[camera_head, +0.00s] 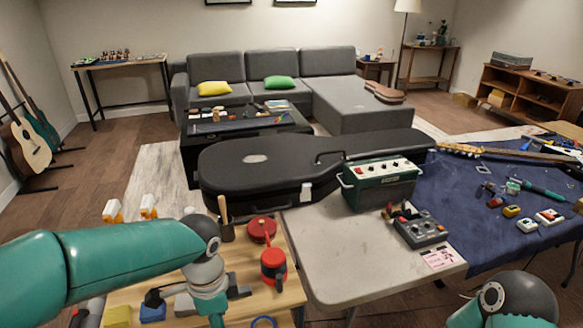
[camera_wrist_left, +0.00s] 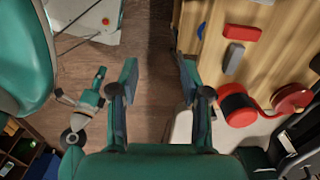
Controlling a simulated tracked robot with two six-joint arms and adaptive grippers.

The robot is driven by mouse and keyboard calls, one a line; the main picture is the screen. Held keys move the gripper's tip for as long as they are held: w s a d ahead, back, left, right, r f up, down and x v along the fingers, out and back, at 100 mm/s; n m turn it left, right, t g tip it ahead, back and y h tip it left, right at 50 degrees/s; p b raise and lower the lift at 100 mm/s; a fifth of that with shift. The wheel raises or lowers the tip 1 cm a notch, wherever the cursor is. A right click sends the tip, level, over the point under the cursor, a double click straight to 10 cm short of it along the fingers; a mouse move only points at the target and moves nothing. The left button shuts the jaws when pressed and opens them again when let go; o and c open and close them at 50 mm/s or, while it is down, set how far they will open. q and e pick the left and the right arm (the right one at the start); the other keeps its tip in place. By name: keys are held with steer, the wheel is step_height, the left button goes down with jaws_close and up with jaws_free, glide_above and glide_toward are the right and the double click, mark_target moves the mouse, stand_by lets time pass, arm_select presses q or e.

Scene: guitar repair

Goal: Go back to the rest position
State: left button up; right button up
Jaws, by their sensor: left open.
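My left arm comes in from the left in the head view, its wrist (camera_head: 205,272) bent down over the front of the wooden workbench (camera_head: 180,307). Its fingers are hidden or below the edge there. In the left wrist view my left gripper (camera_wrist_left: 157,82) is open and empty, its two fingers well apart. The floor (camera_wrist_left: 156,50) shows between them, beside the bench edge. My right arm (camera_head: 510,300) shows only as a rounded joint and a teal link at the bottom right of the head view; its gripper is not seen there.
A guitar case (camera_head: 265,165), green amplifier (camera_head: 380,183) and pedal (camera_head: 420,231) lie beyond.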

arm_select(q)
steer(key=s+d+f+n+h+p, duration=0.1)
steer(key=s+d+f+n+h, duration=0.2)
steer(key=f, duration=0.6)
steer(key=s+f+n, duration=0.2)
steer(key=f+n, duration=0.3)
steer(key=f, duration=0.4)
steer(key=s+a+f+n+h+p, duration=0.1)
steer(key=s+f+n, duration=0.7)
steer(key=n, duration=0.1)
steer(key=shift+s+a+f+t, duration=0.2)
steer(key=shift+s+t, duration=0.1)
steer(key=shift+s, duration=0.05)
steer(key=shift+c, duration=0.5)
